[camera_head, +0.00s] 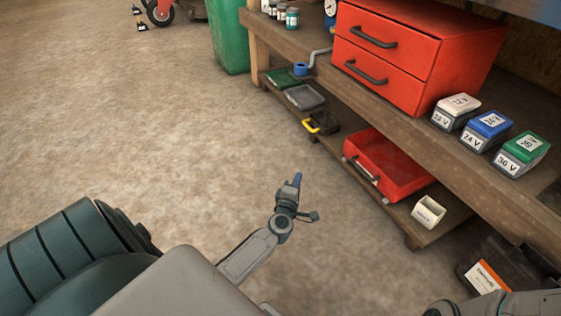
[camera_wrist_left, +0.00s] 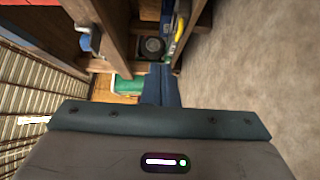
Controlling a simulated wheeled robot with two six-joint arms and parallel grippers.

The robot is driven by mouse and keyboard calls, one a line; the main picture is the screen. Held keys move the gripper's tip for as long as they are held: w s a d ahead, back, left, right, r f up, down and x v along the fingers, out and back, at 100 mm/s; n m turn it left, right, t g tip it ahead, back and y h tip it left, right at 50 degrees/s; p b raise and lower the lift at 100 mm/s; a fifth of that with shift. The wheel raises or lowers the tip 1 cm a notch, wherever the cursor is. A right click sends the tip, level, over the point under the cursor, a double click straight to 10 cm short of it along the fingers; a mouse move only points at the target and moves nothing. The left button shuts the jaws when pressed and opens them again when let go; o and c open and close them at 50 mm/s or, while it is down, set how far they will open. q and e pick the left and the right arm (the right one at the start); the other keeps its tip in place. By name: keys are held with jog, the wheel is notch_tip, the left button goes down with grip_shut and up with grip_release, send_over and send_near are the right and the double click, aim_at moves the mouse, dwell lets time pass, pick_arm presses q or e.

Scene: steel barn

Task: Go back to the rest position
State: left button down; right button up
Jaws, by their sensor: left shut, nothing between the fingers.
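My left gripper (camera_head: 297,180) is over the bare floor in front of the workbench, in the middle of the head view. Its blue fingers are together and empty. They also show in the left wrist view (camera_wrist_left: 160,86), pointing toward the shelf area. My right arm (camera_head: 490,304) shows only in part at the bottom right edge of the head view, and its fingers cannot be seen.
A wooden workbench (camera_head: 405,108) runs along the right. It carries a red drawer cabinet (camera_head: 400,62) and several labelled batteries (camera_head: 487,128). An open red drawer (camera_head: 388,166) and a small white bin (camera_head: 428,212) sit on the lower shelf.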

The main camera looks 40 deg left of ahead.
pick_arm(q)
jog(key=s+p, duration=0.2)
jog(key=s, duration=0.4)
jog(key=shift+s, duration=0.35)
